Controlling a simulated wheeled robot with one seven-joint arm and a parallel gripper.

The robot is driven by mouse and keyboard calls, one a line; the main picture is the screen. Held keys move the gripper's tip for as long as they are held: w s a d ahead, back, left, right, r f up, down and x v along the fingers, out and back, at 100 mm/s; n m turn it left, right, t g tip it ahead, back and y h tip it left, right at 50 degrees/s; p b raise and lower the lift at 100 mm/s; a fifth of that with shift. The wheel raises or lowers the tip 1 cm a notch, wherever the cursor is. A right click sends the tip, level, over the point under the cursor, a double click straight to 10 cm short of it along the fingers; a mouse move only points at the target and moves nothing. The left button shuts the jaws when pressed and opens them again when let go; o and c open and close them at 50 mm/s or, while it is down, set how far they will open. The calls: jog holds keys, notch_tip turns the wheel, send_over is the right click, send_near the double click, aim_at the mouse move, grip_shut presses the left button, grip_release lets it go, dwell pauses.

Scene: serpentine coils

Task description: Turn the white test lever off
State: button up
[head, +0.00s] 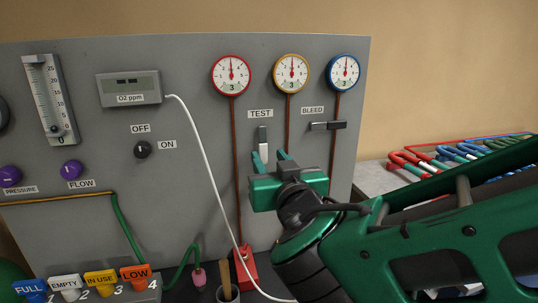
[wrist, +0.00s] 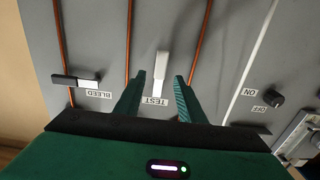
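The test lever (head: 263,150) is mounted upright on the grey panel below the TEST label (head: 260,114). Its upper part looks dark and its lower part white in the head view. In the wrist view, which is upside down, the white lever (wrist: 162,65) stands beyond the TEST label, roughly centred between my fingers. My gripper (head: 268,158) is open and empty just in front of the lever's lower end. In the wrist view my gripper (wrist: 160,79) has one finger on each side of the lever line. I cannot tell whether either finger touches it.
The horizontal BLEED lever (head: 327,126) is to the right. Red-brown pipes run down from the gauges (head: 291,74) on both sides of the test lever. A white cable (head: 212,170) hangs at left. A red block (head: 245,272) stands below.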

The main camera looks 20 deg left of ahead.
aim_at(264, 149)
jog(key=shift+x, duration=1.9)
jog(key=shift+c, duration=0.2)
grip_shut()
